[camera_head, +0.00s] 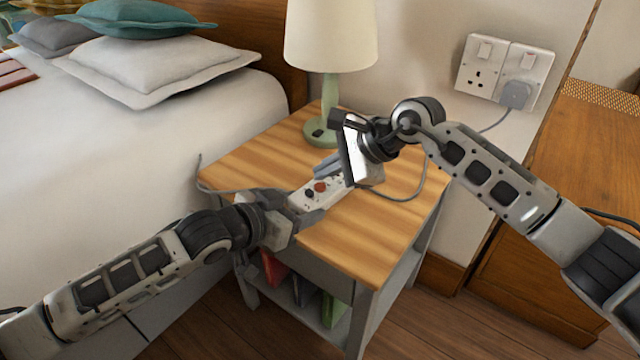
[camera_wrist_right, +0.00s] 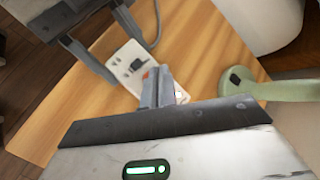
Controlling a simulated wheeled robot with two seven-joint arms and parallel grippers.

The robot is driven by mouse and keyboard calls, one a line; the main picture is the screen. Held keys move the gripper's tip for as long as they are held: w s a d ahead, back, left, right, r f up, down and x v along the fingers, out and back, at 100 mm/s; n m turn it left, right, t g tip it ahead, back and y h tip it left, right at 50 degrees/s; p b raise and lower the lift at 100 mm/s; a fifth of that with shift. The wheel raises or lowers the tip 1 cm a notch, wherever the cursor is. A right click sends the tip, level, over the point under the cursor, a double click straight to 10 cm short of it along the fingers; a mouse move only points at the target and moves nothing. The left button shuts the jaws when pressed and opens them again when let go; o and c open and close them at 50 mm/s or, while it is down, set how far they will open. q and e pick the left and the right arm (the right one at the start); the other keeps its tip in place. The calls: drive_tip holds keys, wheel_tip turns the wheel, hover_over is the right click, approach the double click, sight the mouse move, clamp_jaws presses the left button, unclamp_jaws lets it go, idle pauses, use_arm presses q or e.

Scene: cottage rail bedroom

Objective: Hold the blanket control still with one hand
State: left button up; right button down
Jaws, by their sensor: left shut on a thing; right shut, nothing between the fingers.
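The blanket control (camera_head: 321,187) is a white box with a red button and dark controls, lying on the wooden bedside table (camera_head: 250,157). It also shows in the right wrist view (camera_wrist_right: 127,64). My left gripper (camera_head: 301,206) is shut on its near end, a finger on each side; the fingers also show in the wrist view (camera_wrist_right: 108,45). My right gripper (camera_head: 326,167) is shut and empty, with its fingers just above or beside the far part of the control; they show in the wrist view (camera_wrist_right: 158,88). I cannot tell whether they touch it.
A green lamp (camera_head: 330,95) stands at the table's back; its base (camera_wrist_right: 238,82) is near my right gripper. Grey cable (camera_head: 415,190) loops over the table's right side. A wall socket with a plug (camera_head: 515,95) is behind. The bed (camera_head: 120,140) adjoins the left side.

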drive_tip(key=shift+r, duration=0.1)
drive_tip(key=shift+r, duration=2.45)
idle(0.8)
wheel_tip(320, 180, up, 4)
drive_tip(key=shift+f, duration=0.1)
drive_tip(key=shift+f, duration=4.45)
drive_tip(key=shift+f, duration=0.1)
drive_tip(key=shift+f, duration=0.3)
